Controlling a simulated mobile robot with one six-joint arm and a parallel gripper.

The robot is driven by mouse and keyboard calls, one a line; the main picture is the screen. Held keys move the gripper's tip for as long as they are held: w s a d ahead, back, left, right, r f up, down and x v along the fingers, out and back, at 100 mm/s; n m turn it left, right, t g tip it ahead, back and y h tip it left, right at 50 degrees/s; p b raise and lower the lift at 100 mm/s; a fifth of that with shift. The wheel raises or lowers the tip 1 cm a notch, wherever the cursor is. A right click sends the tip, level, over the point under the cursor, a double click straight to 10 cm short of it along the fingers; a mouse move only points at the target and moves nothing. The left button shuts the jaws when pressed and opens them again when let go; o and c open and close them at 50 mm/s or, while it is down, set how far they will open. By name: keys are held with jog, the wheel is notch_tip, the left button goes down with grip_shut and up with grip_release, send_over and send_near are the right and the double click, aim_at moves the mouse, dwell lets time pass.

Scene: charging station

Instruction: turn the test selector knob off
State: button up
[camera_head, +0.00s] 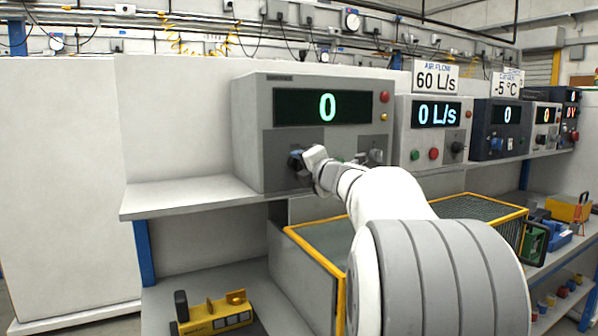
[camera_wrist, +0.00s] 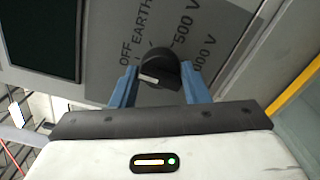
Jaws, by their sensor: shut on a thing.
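The test selector knob (camera_wrist: 160,62) is round and black with a white mark on its near face. It sits on the grey panel (camera_wrist: 108,72), with the labels OFF, EARTH, 500 V and a partly hidden second voltage around it. I cannot tell which label it points to. In the wrist view my gripper (camera_wrist: 158,88) has its two blue fingers on either side of the knob, shut on it. In the head view my gripper (camera_head: 297,158) is at the lower left of the large grey tester (camera_head: 250,120), whose display reads 0; the knob is mostly hidden there.
A red button (camera_head: 384,97) and a yellow button (camera_head: 383,117) sit right of the display. Other instruments, including an air flow unit (camera_head: 403,130), stand to the right. A yellow-edged bin (camera_head: 300,244) is below the shelf (camera_head: 180,197). The shelf's left end is clear.

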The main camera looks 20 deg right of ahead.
jog(key=shift+n, duration=0.3)
jog(key=o, duration=1)
jog(key=shift+c, duration=0.2)
jog(key=s, duration=0.7)
jog(key=shift+s+d, duration=0.15)
jog(key=shift+s, duration=0.25)
